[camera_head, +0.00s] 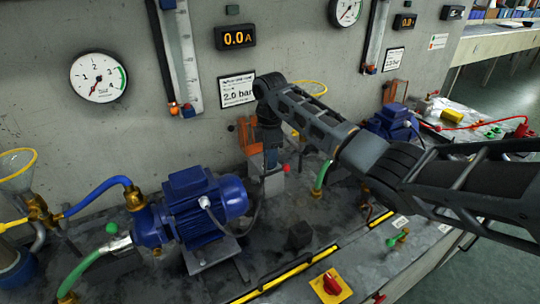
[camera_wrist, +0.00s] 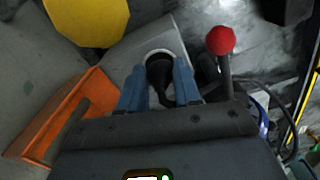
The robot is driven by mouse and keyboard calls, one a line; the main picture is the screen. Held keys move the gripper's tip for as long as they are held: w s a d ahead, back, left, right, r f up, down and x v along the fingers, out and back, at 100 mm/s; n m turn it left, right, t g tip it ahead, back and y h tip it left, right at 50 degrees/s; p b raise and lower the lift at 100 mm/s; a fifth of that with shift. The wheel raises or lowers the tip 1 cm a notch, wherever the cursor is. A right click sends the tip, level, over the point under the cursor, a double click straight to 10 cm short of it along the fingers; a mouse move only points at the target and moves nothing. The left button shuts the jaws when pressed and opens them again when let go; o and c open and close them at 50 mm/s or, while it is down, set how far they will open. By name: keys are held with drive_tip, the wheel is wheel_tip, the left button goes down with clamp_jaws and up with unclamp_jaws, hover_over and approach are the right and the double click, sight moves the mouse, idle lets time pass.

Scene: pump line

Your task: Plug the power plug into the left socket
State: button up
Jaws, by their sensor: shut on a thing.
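My gripper (camera_wrist: 160,88) is shut on the black power plug (camera_wrist: 159,70), with a blue finger on each side of it. In the wrist view the plug lies in front of a round, light-rimmed socket (camera_wrist: 163,50) in a grey housing (camera_wrist: 122,64). The plug overlaps the socket opening; I cannot tell how deep it sits or whether it touches. In the head view my gripper (camera_head: 270,158) points down over the small grey housing (camera_head: 273,183) behind the blue pump. The plug is hidden there, and I cannot tell a second socket.
An orange bracket (camera_wrist: 65,115) stands close left of my gripper in the wrist view, and a red-knobbed lever (camera_wrist: 221,42) close right. A yellow round part (camera_wrist: 90,20) is beyond the bracket. The blue pump (camera_head: 205,205) stands left; a grey gauge wall (camera_head: 130,135) rises behind.

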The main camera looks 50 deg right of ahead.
drive_tip(key=shift+f, duration=0.25)
drive_tip(key=o, duration=1.1)
drive_tip(key=shift+o, duration=0.2)
drive_tip(key=shift+r, duration=0.15)
drive_tip(key=shift+r+p, duration=1.5)
drive_tip(key=shift+r, duration=0.05)
drive_tip(key=shift+r+p, duration=0.5)
drive_tip(key=shift+r, duration=0.85)
wheel_tip(320, 180, up, 8)
drive_tip(key=b, duration=0.1)
